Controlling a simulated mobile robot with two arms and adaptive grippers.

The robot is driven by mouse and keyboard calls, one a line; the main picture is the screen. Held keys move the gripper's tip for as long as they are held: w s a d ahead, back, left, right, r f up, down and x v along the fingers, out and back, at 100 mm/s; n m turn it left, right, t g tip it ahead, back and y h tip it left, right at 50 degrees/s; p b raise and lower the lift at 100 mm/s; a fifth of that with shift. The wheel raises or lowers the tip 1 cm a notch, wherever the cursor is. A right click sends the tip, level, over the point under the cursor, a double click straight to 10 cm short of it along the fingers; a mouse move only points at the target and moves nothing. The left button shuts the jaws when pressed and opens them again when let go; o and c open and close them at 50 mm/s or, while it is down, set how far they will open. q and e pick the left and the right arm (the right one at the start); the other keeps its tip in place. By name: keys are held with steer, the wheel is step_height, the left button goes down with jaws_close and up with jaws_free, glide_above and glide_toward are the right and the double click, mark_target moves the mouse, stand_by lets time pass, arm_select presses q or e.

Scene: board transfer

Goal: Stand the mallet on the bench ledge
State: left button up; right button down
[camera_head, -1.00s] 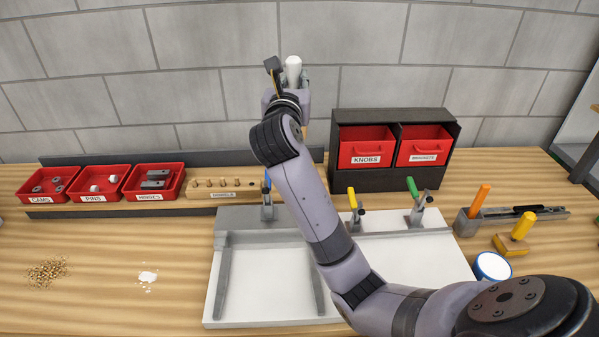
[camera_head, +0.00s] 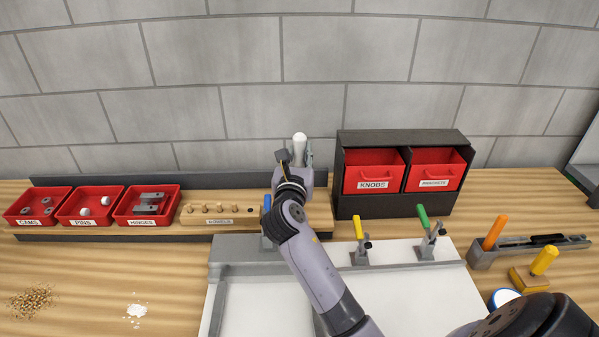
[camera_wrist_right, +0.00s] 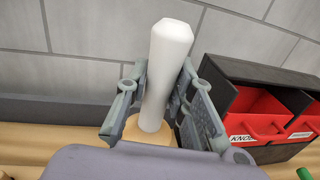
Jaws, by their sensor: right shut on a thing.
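The mallet has a white tapered handle (camera_wrist_right: 168,70) pointing up and a round tan head (camera_wrist_right: 147,132) below it, partly hidden by my gripper. In the head view the white handle (camera_head: 300,143) shows above my right gripper (camera_head: 297,160). My right gripper (camera_wrist_right: 160,98) is shut on the handle, with one finger on each side. The mallet looks close to upright. The wooden bench ledge (camera_head: 318,212) is behind and below the gripper; I cannot tell whether the head touches it. My left gripper is not in view.
Red bins (camera_head: 147,206) and a dowel block (camera_head: 219,212) stand left on the ledge. A dark cabinet with red drawers (camera_head: 373,172) stands close on the right. A white board (camera_head: 405,290) with clamps lies in front. An orange-handled tool (camera_head: 494,232) lies right.

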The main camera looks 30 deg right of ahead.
steer(key=shift+a+f, duration=0.1)
steer(key=shift+f, duration=0.6)
step_height(320, 180, down, 3)
steer(key=shift+r, duration=0.2)
steer(key=shift+f, duration=0.3)
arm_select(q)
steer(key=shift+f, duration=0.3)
arm_select(e)
steer(key=shift+f, duration=0.1)
steer(key=c, duration=1.8)
jaws_free()
steer(key=shift+f+b, duration=0.15)
steer(key=shift+b, duration=0.15)
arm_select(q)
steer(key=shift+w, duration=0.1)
arm_select(e)
steer(key=o, duration=0.4)
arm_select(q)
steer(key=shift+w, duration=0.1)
